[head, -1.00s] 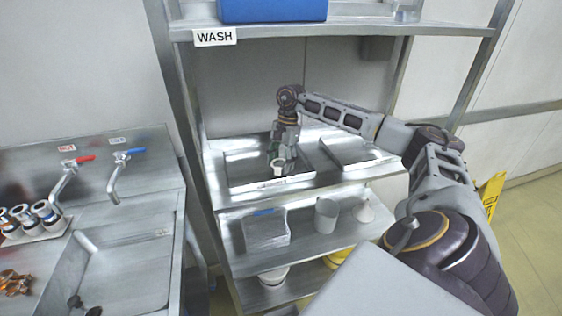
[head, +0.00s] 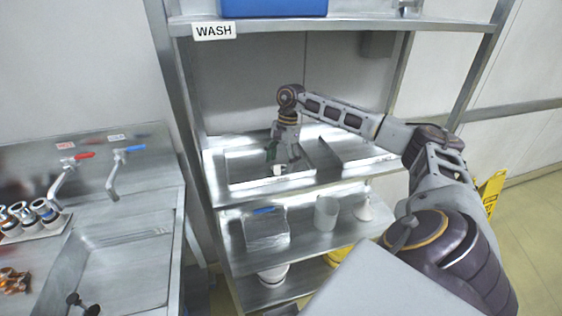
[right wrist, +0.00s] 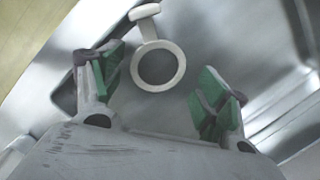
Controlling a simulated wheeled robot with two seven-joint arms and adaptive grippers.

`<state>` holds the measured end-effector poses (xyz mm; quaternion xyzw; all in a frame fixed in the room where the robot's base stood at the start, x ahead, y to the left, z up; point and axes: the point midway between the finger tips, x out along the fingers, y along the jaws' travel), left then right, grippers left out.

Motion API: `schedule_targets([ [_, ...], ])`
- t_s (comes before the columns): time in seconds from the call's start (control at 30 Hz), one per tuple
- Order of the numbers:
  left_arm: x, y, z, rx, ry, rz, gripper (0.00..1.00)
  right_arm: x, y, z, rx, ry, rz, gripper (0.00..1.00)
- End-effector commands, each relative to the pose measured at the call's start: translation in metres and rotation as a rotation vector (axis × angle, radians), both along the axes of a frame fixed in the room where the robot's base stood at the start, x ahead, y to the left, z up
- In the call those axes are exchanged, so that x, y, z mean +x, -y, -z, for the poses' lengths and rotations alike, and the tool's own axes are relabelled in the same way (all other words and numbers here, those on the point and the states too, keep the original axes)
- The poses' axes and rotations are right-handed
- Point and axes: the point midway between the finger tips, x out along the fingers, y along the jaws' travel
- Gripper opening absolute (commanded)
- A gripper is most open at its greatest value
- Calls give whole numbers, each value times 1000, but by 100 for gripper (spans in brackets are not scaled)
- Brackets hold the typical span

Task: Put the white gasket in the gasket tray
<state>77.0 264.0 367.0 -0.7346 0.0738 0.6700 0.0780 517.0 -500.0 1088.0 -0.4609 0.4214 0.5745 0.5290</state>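The white gasket (head: 279,170), a ring with a tab, is low inside the front part of the left metal tray (head: 240,186) on the rack's middle shelf. In the right wrist view the gasket (right wrist: 179,78) shows whole over bare metal, just beyond and between the fingertips. My right gripper (head: 283,158) is above the tray, pointing down. In the right wrist view its green-padded fingers (right wrist: 160,92) are spread wide, with gaps between them and the ring. Whether the gasket lies fully flat is hard to tell. My left gripper is not in view.
A second metal tray (head: 352,165) sits to the right on the same shelf. A blue bin (head: 272,8) is on the shelf above. A clear container (head: 266,232), a white cup (head: 326,214) and a funnel (head: 367,208) stand below. A sink (head: 125,250) is at left.

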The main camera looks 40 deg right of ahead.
Motion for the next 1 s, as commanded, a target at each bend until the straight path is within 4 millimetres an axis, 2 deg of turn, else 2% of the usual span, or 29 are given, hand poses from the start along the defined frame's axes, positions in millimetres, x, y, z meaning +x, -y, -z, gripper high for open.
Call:
schedule_targets([
  [0.33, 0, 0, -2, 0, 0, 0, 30, 0, 0, -2, 0, 0, 0, 75],
  [0.57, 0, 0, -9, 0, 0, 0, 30, 0, 0, -11, 0, 0, 0, 75],
  [1.0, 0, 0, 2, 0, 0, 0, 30, 2, 12, -67, 1, 3, 0, 75],
])
